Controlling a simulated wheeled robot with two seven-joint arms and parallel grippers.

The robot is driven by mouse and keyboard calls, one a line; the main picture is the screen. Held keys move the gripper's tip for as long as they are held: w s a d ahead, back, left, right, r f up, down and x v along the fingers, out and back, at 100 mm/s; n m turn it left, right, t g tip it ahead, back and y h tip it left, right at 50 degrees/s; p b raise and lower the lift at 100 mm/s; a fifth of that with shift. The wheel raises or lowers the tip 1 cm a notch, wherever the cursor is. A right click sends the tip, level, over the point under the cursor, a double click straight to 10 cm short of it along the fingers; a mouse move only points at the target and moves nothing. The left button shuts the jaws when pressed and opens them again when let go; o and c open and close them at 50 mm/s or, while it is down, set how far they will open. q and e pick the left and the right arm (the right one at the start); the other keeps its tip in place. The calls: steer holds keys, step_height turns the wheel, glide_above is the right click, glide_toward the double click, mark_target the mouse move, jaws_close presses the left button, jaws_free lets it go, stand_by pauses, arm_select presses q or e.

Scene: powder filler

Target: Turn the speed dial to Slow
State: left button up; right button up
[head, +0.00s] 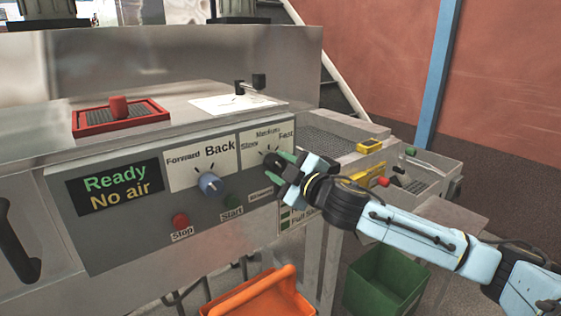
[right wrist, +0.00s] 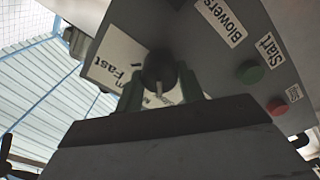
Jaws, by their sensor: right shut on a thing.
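The speed dial (right wrist: 159,66) is a dark round knob on the machine's front panel, beneath the Slow, Medium and Fast labels (head: 266,142). My right gripper (head: 274,161) is at the dial, with its green fingers on either side of it. In the right wrist view the gripper (right wrist: 159,90) is shut on the dial. A pale pointer mark shows on the knob, but I cannot tell which label it points to. The gripper hides most of the dial in the head view. My left gripper is not in view.
Left of the speed dial is a blue Forward/Back knob (head: 210,184). Below are a red Stop button (head: 180,220) and a green Start button (head: 232,201). A display (head: 116,187) reads "Ready, No air". An orange bin (head: 262,298) and a green bin (head: 388,281) stand below.

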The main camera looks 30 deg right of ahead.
steer(key=shift+n, duration=0.6)
steer(key=o, duration=1)
steer(key=shift+s, duration=0.1)
steer(key=shift+s+d+b, duration=0.15)
steer(key=shift+s+b, duration=0.15)
steer(key=shift+s, duration=1.9)
steer(key=shift+s+d+b, duration=0.2)
steer(key=shift+s+b, duration=0.05)
steer(key=shift+s, duration=1.9)
steer(key=shift+s+d+b, duration=0.15)
steer(key=shift+s+b, duration=0.15)
steer(key=shift+s, duration=1.9)
